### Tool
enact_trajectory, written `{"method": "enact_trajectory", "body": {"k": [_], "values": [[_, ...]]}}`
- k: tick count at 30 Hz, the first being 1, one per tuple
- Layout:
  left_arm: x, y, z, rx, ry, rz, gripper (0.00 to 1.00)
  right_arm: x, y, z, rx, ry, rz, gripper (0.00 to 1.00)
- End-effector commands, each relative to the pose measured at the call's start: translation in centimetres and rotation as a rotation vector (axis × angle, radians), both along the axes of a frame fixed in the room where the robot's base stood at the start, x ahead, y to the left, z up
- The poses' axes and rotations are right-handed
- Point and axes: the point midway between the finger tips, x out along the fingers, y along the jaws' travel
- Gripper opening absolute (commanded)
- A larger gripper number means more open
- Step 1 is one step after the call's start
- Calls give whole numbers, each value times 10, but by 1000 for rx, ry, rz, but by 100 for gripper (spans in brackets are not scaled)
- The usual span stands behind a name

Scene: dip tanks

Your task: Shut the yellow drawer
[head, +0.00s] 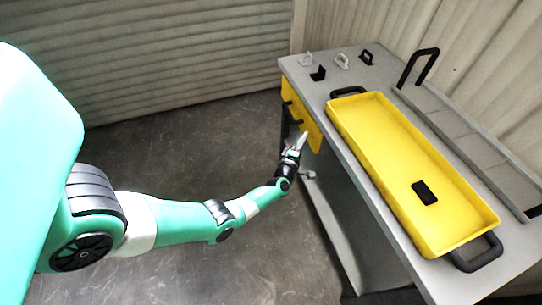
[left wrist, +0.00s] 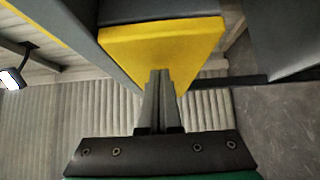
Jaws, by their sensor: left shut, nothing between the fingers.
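The yellow drawer (head: 299,108) has its front under the left end of the grey table, with black handle parts on it. Its yellow surface also fills the upper middle of the left wrist view (left wrist: 160,45). I cannot tell how far the drawer stands out. My left gripper (head: 303,140) is shut and empty at the lower near corner of the drawer front. In the left wrist view its closed fingertips (left wrist: 160,72) overlap the yellow surface; whether they touch it is unclear. My right gripper is in neither view.
On the grey table (head: 315,85) lies a long yellow tray (head: 365,140) with black handles and a dark block (head: 424,192) in it. Several small hooks and brackets stand at the far left end. A grey rack with a black handle (head: 420,62) runs along the back. The floor left of the table is clear.

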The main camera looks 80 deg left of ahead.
Motion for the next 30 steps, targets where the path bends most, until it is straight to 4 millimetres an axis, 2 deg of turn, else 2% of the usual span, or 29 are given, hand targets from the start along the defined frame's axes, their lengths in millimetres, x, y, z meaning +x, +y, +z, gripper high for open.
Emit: {"method": "enact_trajectory", "body": {"k": [3,6,12,15,30], "values": [[-16,-9,1,-2,7,-8,0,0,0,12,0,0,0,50],[-34,-34,4,-2,8,-11,0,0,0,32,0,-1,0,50],[-62,-69,2,-3,6,-10,0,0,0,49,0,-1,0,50],[-71,-80,0,-2,5,-9,0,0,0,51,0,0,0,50],[-75,-85,-2,-1,3,-8,0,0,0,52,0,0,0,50]]}}
